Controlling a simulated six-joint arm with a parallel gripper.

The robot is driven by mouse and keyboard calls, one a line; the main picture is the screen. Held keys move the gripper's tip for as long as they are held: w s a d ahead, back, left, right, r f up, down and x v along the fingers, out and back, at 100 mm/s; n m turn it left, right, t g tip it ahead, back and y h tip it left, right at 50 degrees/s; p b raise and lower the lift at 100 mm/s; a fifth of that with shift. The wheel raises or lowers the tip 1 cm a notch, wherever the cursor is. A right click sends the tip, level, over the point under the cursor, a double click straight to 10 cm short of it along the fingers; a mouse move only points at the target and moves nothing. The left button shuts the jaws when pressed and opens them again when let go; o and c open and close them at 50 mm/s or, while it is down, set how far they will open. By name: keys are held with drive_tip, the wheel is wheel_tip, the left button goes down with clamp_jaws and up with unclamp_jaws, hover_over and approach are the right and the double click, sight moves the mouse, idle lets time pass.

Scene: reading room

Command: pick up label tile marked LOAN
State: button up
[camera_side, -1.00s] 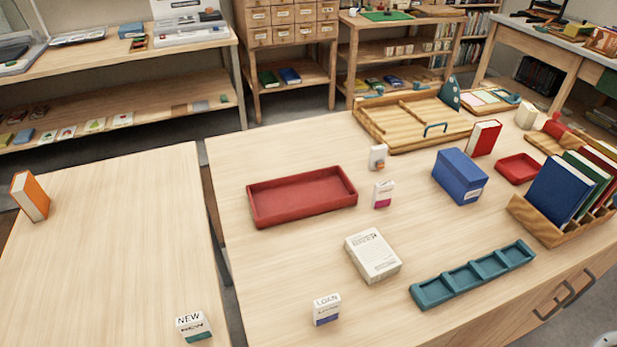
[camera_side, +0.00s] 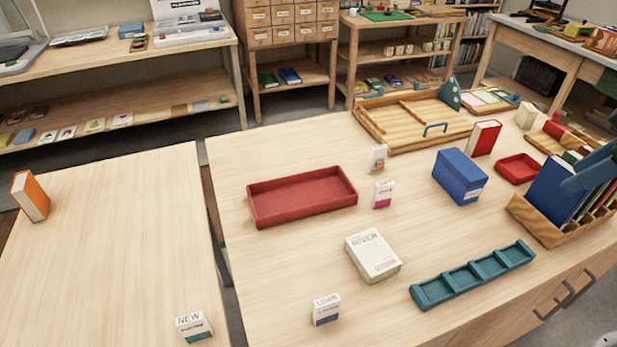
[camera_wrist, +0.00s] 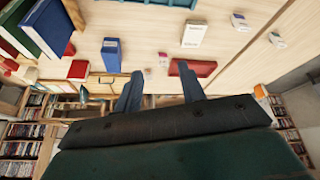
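The LOAN label tile (camera_side: 326,310) is a small white block with a blue-violet band. It stands near the front of the main table, left of the teal tray; it also shows in the wrist view (camera_wrist: 238,21), its lettering unreadable there. My gripper (camera_wrist: 160,92) has two blue fingers spread apart with nothing held between them. In the side view, part of my gripper (camera_side: 590,172) enters at the right edge, over the book rack and far from the LOAN tile.
A similar NEW tile (camera_side: 194,328) stands on the left table, across a gap. A white book (camera_side: 373,255), teal compartment tray (camera_side: 473,274), red tray (camera_side: 302,196) and blue box (camera_side: 460,177) share the main table. The wooden book rack (camera_side: 540,222) is at right.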

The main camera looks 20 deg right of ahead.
drive_tip(key=w+a+f+n+y, duration=0.1)
drive_tip(key=w+a+n, duration=0.3)
drive_tip(key=a, duration=0.1)
drive_tip(key=n+g+y, duration=0.2)
drive_tip(key=n+g, duration=0.3)
drive_tip(key=n, duration=0.5)
approach(328, 300)
drive_tip(key=v, duration=0.3)
drive_tip(key=shift+d+r, duration=0.1)
drive_tip(key=shift+r, duration=0.1)
drive_tip(key=shift+f, duration=0.1)
drive_tip(key=shift+x, duration=4.2)
drive_tip(key=shift+x, duration=2.6)
